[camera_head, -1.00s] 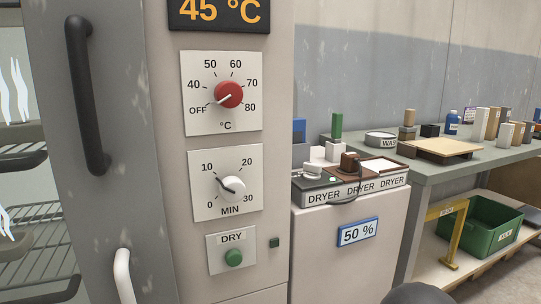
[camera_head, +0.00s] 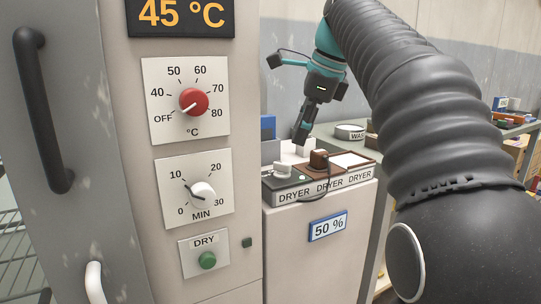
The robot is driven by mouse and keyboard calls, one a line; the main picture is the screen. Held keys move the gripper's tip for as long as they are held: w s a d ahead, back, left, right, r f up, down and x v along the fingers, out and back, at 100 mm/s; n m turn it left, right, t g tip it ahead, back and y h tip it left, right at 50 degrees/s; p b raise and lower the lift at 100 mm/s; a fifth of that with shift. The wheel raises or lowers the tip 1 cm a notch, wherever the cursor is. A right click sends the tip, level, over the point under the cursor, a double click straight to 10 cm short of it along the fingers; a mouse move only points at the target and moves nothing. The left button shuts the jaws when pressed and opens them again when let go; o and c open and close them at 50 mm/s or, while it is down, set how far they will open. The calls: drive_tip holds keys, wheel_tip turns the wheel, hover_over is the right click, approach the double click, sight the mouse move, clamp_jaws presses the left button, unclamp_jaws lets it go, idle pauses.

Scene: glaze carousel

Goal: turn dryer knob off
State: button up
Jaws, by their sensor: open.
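The dryer's temperature panel (camera_head: 215,132) is a white plate marked OFF, 40, 50, 60, 70, 80 and °C. Its round red knob (camera_head: 193,101) has a white pointer line slanting down-left, toward the OFF mark. The orange display (camera_head: 180,14) above reads 45 °C. Below is a white minute knob (camera_head: 202,195) with its own scale, and a green DRY button (camera_head: 207,260). My gripper (camera_head: 300,137) is to the right of the panel, pointing down above the DRYER-labelled box, apart from the knob. It is open; its fingertips are small and dark in this view.
A low cabinet with a 50 % label (camera_head: 328,229) stands right of the dryer, bearing boxes marked DRYER (camera_head: 294,195) with small knobs and a cable. A dark door handle (camera_head: 43,110) sticks out at left. My arm fills the right side.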

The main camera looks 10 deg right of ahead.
sight(283, 163)
drive_tip(key=w+d+r+m, duration=0.2)
drive_tip(key=w+r+m, duration=0.1)
drive_tip(key=w+m, duration=0.15)
drive_tip(key=shift+m+g+y, duration=0.3)
drive_tip(key=shift+m, duration=0.05)
drive_tip(key=b+x, duration=0.1)
drive_tip(key=x, duration=0.3)
drive_tip(key=b+x, duration=0.1)
drive_tip(key=x, duration=0.4)
drive_tip(key=b+x, duration=0.1)
drive_tip(key=x, duration=0.3)
drive_tip(key=shift+s+a+f, duration=0.1)
drive_tip(key=shift+s+a, duration=0.1)
drive_tip(key=shift+a, duration=0.15)
clamp_jaws()
